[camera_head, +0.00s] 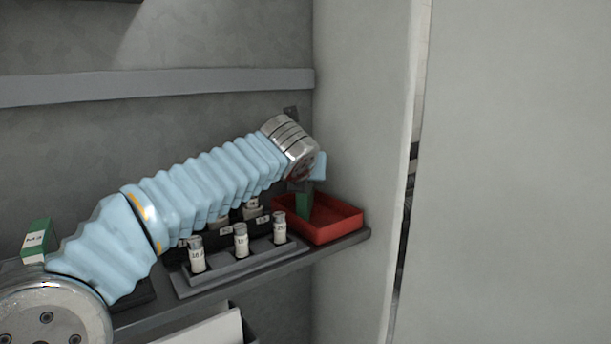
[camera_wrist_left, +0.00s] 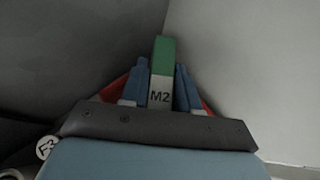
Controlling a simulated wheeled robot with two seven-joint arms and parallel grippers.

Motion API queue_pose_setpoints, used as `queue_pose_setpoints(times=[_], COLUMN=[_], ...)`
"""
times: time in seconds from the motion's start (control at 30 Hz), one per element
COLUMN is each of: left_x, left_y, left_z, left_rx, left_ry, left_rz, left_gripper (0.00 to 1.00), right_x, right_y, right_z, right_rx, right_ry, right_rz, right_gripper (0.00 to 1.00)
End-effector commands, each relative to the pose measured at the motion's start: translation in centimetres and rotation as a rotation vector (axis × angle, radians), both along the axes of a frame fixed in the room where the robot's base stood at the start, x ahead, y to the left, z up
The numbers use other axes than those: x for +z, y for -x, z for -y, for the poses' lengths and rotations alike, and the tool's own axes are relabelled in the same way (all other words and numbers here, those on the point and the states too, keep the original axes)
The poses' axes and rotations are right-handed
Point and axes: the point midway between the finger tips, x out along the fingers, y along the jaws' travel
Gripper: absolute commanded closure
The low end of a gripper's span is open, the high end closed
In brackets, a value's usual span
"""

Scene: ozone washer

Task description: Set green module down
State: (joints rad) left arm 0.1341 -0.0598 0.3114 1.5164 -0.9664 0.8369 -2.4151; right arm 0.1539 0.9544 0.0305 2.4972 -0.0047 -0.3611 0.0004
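The green module with a white "M2" label (camera_wrist_left: 161,75) stands between the two blue fingers of my left gripper (camera_wrist_left: 162,88) in the left wrist view. The fingers are closed on its sides. In the head view the green module (camera_head: 304,203) shows below the wrist, over or inside the red tray (camera_head: 335,232); I cannot tell whether it touches the tray floor. The gripper's fingers are mostly hidden behind the wrist there. Red tray edges (camera_wrist_left: 207,105) show behind the fingers in the wrist view. My right gripper is not in view.
A grey rack (camera_head: 240,262) with several labelled vials stands on the shelf left of the tray, with a darker rack behind it. Another green module labelled "M3" (camera_head: 38,238) is at the far left. A wall panel (camera_head: 365,130) rises close right of the tray.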

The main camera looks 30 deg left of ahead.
Motion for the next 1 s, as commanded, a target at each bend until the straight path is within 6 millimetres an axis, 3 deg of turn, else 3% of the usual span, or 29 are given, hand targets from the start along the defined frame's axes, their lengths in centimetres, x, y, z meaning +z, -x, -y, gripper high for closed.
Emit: queue_pose_setpoints(times=[0.03,0.17,0.53,1.0], left_x=[0.0,0.0,0.5,5.1], left_y=[0.0,0.0,0.4,8.2], left_z=[0.0,0.0,0.2,3.4], left_rx=[0.000,0.000,-0.001,-0.001], left_ry=[0.000,0.000,0.000,0.000], left_rz=[-0.001,-0.001,0.001,0.001], left_gripper=[0.64,0.45,0.45,0.45], right_x=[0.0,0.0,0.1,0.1], right_y=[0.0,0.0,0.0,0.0], right_z=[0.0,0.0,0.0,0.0], right_rx=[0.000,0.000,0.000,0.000], right_ry=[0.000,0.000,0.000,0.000], right_rz=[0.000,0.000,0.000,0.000], right_gripper=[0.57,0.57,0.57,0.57])
